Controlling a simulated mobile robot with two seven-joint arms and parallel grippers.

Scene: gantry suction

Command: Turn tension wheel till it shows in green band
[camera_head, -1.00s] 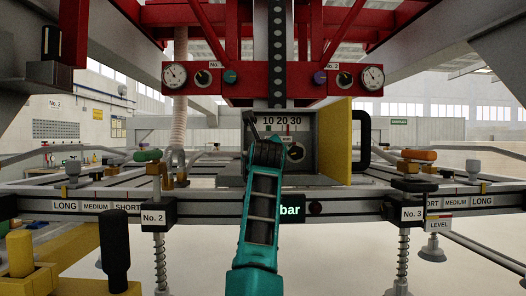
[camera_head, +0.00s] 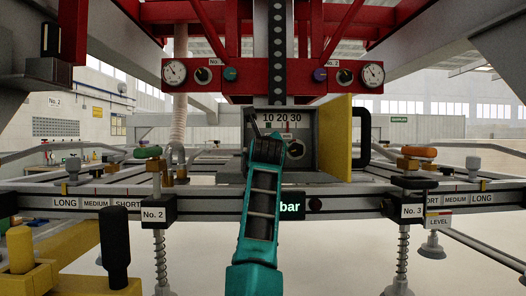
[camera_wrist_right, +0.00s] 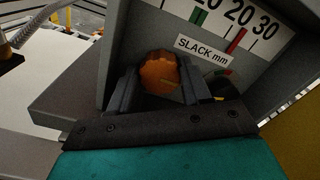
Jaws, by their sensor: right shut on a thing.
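The tension wheel (camera_wrist_right: 159,74) is an orange ribbed knob on the grey housing, seen in the right wrist view. My right gripper (camera_wrist_right: 162,88) has its dark fingers on both sides of it, shut on it. A white slack scale in mm (camera_wrist_right: 225,30) lies above, with a green band (camera_wrist_right: 199,17) and a red pointer (camera_wrist_right: 236,41) near the 20, right of the green. In the head view the scale (camera_head: 281,118) shows above my right gripper (camera_head: 266,134), whose teal body hides the wheel. My left gripper is not in view.
A yellow side plate (camera_head: 335,138) and a black handle (camera_head: 361,138) stand right of the housing. A rail (camera_head: 340,206) with size labels crosses in front. The red beam (camera_head: 258,75) with gauges hangs above. Black and yellow levers (camera_head: 115,245) stand at lower left.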

